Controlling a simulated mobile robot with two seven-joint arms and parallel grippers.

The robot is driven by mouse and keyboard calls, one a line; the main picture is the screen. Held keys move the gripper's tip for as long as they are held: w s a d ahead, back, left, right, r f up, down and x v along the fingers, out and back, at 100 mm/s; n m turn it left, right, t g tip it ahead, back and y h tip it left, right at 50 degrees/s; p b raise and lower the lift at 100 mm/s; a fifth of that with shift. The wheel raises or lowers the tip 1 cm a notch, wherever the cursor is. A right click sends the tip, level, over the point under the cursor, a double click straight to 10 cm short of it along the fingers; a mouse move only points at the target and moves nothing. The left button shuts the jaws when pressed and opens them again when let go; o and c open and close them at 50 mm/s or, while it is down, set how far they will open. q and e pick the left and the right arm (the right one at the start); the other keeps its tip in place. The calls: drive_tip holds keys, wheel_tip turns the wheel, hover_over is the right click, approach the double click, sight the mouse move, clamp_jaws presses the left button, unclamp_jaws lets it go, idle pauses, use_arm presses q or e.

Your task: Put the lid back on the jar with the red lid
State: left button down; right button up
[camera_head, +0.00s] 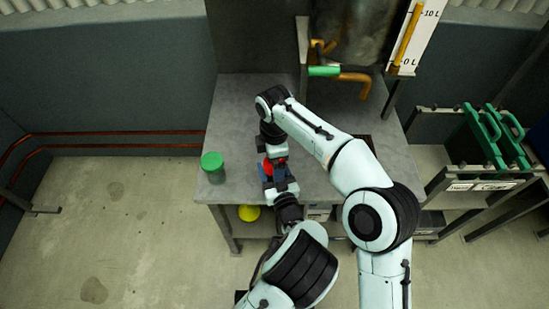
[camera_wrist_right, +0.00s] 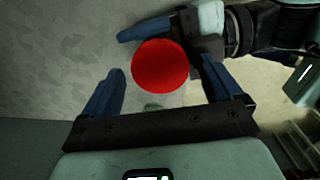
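The red lid (camera_wrist_right: 160,66) is a round disc seen from above in the right wrist view. In the head view its red (camera_head: 268,167) shows partly between my two grippers. My right gripper (camera_wrist_right: 166,68) is open, with a blue finger on each side of the lid and gaps between. My left gripper (camera_head: 279,178) comes from below in the head view, close under the right one. In the wrist view one of its blue fingers (camera_wrist_right: 146,28) lies along the lid's far side; the other is hidden. Whether it grips the jar beneath is hidden, as is whether the lid is seated.
A green-lidded jar (camera_head: 212,163) stands on the grey table (camera_head: 236,115) to the left. A tap with a green handle (camera_head: 324,71) and a tank are at the back. A yellow object (camera_head: 249,212) is on the lower shelf.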

drive_tip(key=shift+r, duration=2.25)
drive_tip(key=shift+c, duration=0.4)
drive_tip(key=n, duration=0.1)
drive_tip(key=r+n, duration=0.1)
drive_tip(key=shift+a+r+n, duration=0.1)
drive_tip(key=shift+a+n, duration=0.1)
drive_tip(key=shift+n, duration=0.2)
drive_tip(key=n, duration=0.1)
drive_tip(key=r+n, duration=0.2)
drive_tip(key=shift+d+r+n, duration=0.15)
drive_tip(key=shift+d+n, duration=0.1)
drive_tip(key=shift+n, duration=0.15)
drive_tip(key=shift+f, duration=4)
